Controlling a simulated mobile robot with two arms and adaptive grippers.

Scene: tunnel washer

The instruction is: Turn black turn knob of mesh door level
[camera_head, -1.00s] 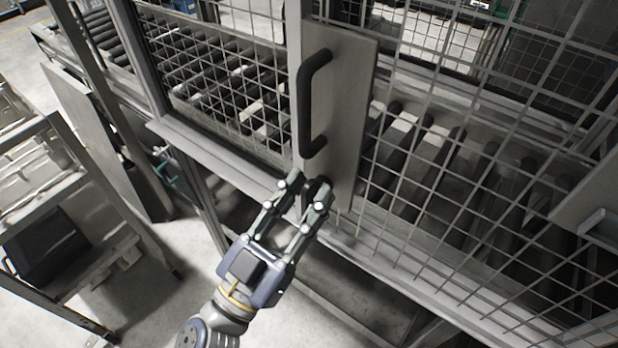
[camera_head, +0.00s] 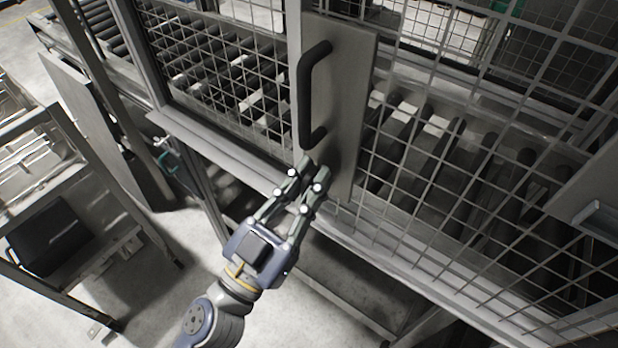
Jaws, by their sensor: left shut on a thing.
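The mesh door (camera_head: 345,100) has a tall grey plate with a black bow handle (camera_head: 304,95), and wire mesh to its right. My left gripper (camera_head: 313,170) is at the lower end of this plate, just below the handle. Its fingers are close together, shut on the black turn knob. The knob is hidden by the fingertips, so its angle cannot be read. My right gripper is not in view.
Conveyor rollers (camera_head: 430,140) lie behind the mesh. A grey frame ledge (camera_head: 220,150) runs below the door. A metal rack (camera_head: 80,225) stands at the left, with open floor between it and the machine.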

